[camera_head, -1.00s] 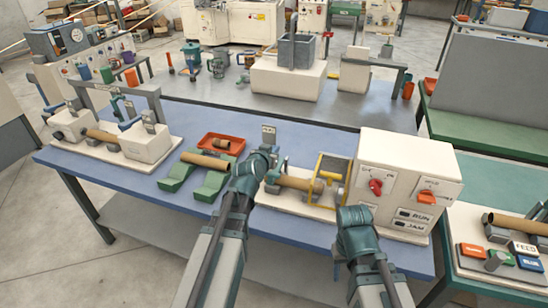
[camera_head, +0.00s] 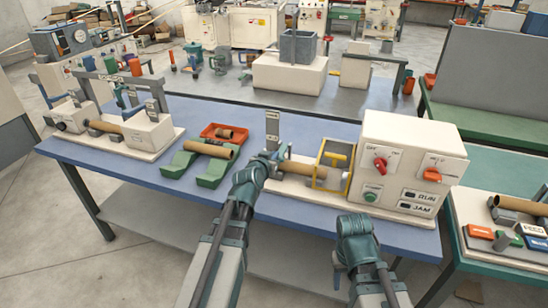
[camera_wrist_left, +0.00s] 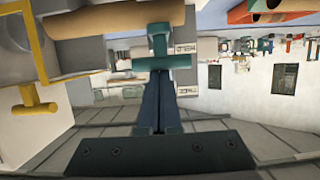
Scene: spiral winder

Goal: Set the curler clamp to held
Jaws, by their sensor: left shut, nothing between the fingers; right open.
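The curler (camera_head: 300,192) is a low pale unit with a brown tube (camera_head: 297,168) and a yellow frame (camera_head: 334,163). A teal T-shaped handle, which looks like the clamp lever (camera_wrist_left: 160,62), stands at its left end, with two small labels (camera_wrist_left: 187,90) beside it in the left wrist view; I cannot read the setting surely. My left gripper (camera_head: 263,160) is shut and empty. Its fingertips (camera_wrist_left: 160,92) are right at the handle; I cannot tell whether they touch. My right gripper (camera_head: 355,222) is open and empty, in front of the control box (camera_head: 410,160).
Green cradles (camera_head: 212,176) with a brown tube and a red tray (camera_head: 222,133) lie to the left on the blue table (camera_head: 235,116). Another winding unit (camera_head: 150,140) stands farther left. A side table (camera_head: 500,250) with coloured blocks is at right.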

